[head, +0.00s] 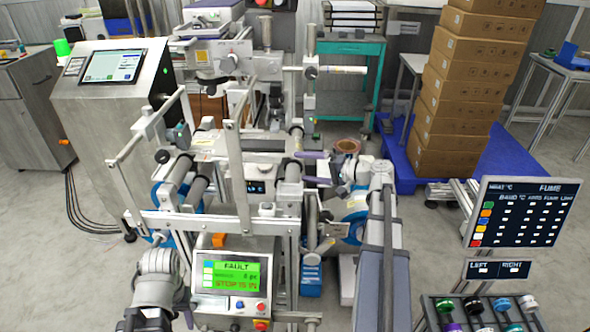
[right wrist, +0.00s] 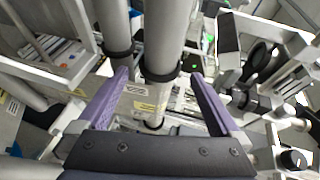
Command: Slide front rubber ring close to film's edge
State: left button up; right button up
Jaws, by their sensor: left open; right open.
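My right gripper (head: 303,167) reaches in from the right beside a grey roller (head: 290,195), its purple fingers apart. In the right wrist view, the open fingers of the right gripper (right wrist: 158,76) point along either side of a silver roller (right wrist: 166,35). A black rubber ring (right wrist: 161,73) circles this roller between the fingertips, with a gap on both sides. The film's edge is hard to make out. My left arm shows at the lower left; its fingers are not visible.
The machine frame (head: 240,160) has bars and rollers close around the right gripper. A control panel (head: 231,280) with a green "FAULT" screen stands in front. A "FUME" display (head: 525,210) and several spools (head: 474,305) are at the right. Boxes (head: 455,100) stand behind.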

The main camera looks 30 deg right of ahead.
aim_at(295, 166)
jog(key=shift+b+x, duration=0.3)
jog(key=shift+x, duration=1.8)
grip_shut()
